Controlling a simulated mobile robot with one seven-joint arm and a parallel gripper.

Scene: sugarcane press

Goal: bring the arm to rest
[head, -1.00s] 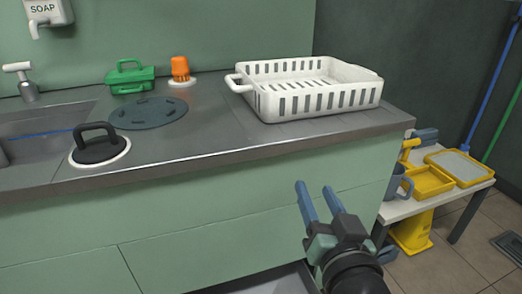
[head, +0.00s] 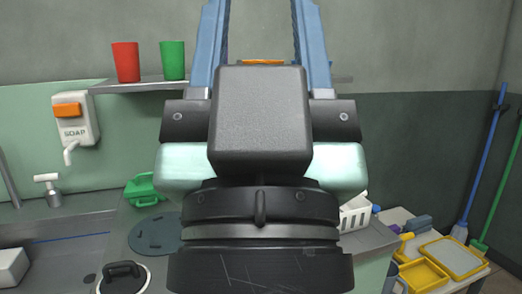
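My gripper (head: 262,40) fills the middle of the head view, raised close to the camera and pointing up. The fingertips run to the top edge of the picture. My wrist and gripper body hide much of the counter and wall behind.
A white basket (head: 356,212) is mostly hidden behind my gripper. A green-handled item (head: 143,190), a dark disc (head: 156,233) and a black-handled lid (head: 122,275) are on the counter. Red (head: 126,62) and green (head: 172,60) cups stand on a shelf. Yellow trays (head: 424,274) are right.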

